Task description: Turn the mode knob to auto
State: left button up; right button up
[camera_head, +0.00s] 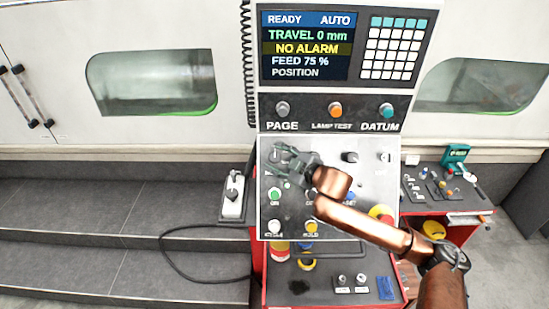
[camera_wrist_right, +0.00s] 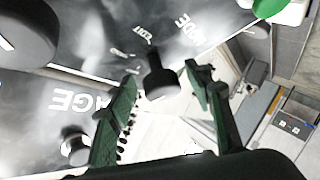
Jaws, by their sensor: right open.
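The mode knob (camera_wrist_right: 160,80) is a dark knob on the control panel. In the right wrist view it shows between the fingers of my right gripper (camera_wrist_right: 166,84), with a gap visible on both sides. Small tilted labels lie beside it, including "EDIT" and part of "MODE"; the other position labels are too small to read. In the head view my right gripper (camera_head: 283,168) is at the upper left of the lower panel (camera_head: 325,150) and largely covers the knob. The gripper is open. The screen (camera_head: 308,45) reads "READY" and "AUTO". My left gripper is not in view.
A black knob (camera_head: 350,157) and green button (camera_head: 274,195) are nearby. My right arm covers the panel's lower right.

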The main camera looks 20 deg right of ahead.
jog(key=v, duration=1.1)
jog(key=shift+w, duration=0.1)
